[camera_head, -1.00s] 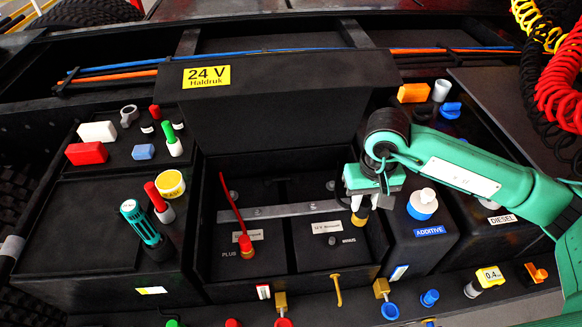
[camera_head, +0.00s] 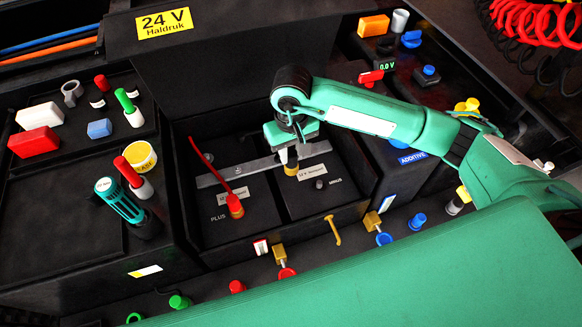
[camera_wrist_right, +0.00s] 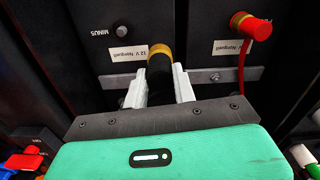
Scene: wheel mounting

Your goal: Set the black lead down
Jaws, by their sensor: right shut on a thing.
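My right gripper (camera_head: 290,152) is shut on the black lead, whose gold-yellow end (camera_head: 291,169) shows below the fingers in the head view. In the right wrist view the black lead (camera_wrist_right: 159,72) stands between the two pale fingers, its yellow ring pointing away. It is over the battery box's right compartment, beside the white label and up-left of the MINUS post (camera_head: 320,183). That post is bare and also shows in the wrist view (camera_wrist_right: 121,31). Whether the lead touches the surface cannot be told. My left gripper is out of view.
The red lead's cap (camera_head: 235,206) sits by the PLUS label in the left compartment. A grey metal bar (camera_head: 238,172) crosses both compartments. The box's lid (camera_head: 250,70) stands open behind. Bottles and coloured caps line the right side and front ledge.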

